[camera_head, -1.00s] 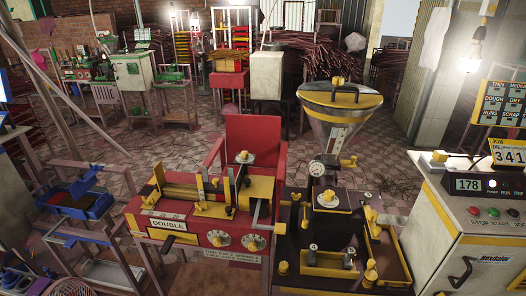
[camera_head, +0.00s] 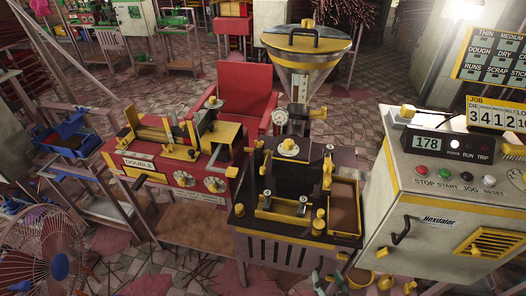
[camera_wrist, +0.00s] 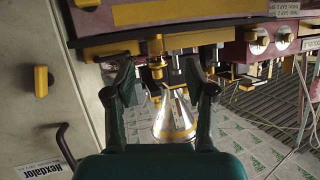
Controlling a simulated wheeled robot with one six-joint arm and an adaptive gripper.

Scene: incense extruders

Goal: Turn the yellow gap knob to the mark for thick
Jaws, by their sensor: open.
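I cannot tell for certain which is the gap knob. Two pale round dials, a left one (camera_head: 184,178) and a right one (camera_head: 214,184), sit on the red machine's (camera_head: 160,172) front; their marks are too small to read. In the wrist view, which looks upside down, two round knobs, one (camera_wrist: 257,40) and another (camera_wrist: 287,37), show at upper right below a small, partly legible label. My gripper (camera_wrist: 158,66) is open and empty, its dark fingers apart. It is to the side of these knobs, with the dark extruder's yellow fitting beyond its fingertips. It is not visible in the head view.
A dark extruder (camera_head: 290,210) with a steel funnel (camera_head: 300,65) stands right of the red machine. A white cabinet (camera_head: 425,215) with buttons stands further right. A red chair (camera_head: 245,100) is behind, a fan (camera_head: 45,250) at lower left. Tiled floor (camera_head: 390,75) lies open behind.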

